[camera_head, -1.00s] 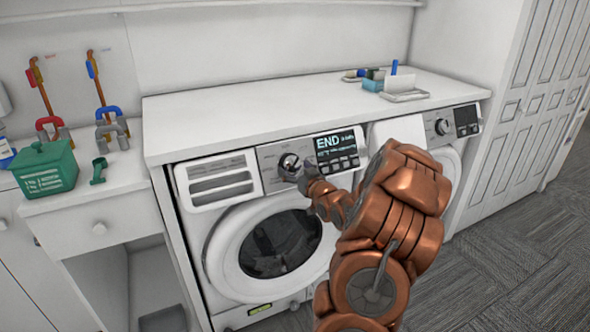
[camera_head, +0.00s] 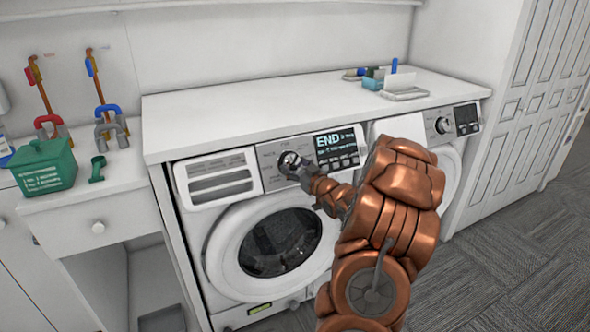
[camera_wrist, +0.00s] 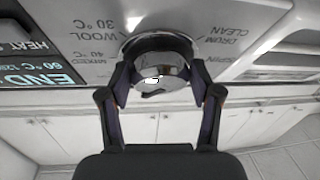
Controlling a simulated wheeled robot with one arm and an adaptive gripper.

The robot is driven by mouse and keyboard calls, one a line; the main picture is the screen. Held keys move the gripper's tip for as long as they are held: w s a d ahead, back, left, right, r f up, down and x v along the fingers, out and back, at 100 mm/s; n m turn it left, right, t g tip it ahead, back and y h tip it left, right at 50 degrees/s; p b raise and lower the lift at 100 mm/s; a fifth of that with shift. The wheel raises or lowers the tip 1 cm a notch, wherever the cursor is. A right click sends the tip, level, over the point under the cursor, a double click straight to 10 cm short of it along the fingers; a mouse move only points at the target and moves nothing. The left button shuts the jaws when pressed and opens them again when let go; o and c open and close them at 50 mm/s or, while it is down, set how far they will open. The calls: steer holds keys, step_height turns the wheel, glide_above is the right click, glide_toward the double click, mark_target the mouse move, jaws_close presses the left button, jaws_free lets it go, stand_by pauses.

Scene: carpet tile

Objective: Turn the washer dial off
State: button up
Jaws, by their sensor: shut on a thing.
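The washer (camera_head: 215,240) stands under a white counter, with its round door shut. Its dial (camera_head: 289,160) is a silver knob on the control panel, left of a display (camera_head: 338,149) that reads END. My gripper (camera_head: 300,170) is at the dial from the lower right. In the wrist view the dial (camera_wrist: 160,75) sits between the two fingers of my gripper (camera_wrist: 160,88), which are shut on it. Printed labels such as WOOL and DRUM CLEAN surround the dial. The dial's pointer position is not clear.
A second machine with its own dial (camera_head: 443,126) stands to the right. The white counter (camera_head: 250,105) above holds a tray (camera_head: 404,93) at its right end. A green box (camera_head: 43,167) sits on the left counter. The carpet (camera_head: 500,250) at right is clear.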

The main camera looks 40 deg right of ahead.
steer(key=n, duration=0.1)
steer(key=n+y, duration=0.1)
steer(key=n, duration=0.1)
steer(key=shift+s+d+y, duration=0.1)
steer(key=shift+d+y, duration=0.1)
steer(key=shift+y, duration=0.1)
steer(key=shift+d+r+n+g+y, duration=0.25)
steer(key=shift+n+y, duration=0.45)
steer(key=shift+n, duration=0.8)
steer(key=shift+a+n+g+y, duration=0.1)
steer(key=shift+n+g+y, duration=0.45)
steer(key=shift+n, duration=0.95)
steer(key=shift+y, duration=0.25)
steer(key=o, duration=1.1)
steer(key=s, duration=0.4)
steer(key=s+r, duration=0.1)
steer(key=s, duration=0.6)
steer(key=shift+s+d+r, duration=0.25)
steer(key=shift+s+r, duration=0.1)
steer(key=shift+r, duration=0.05)
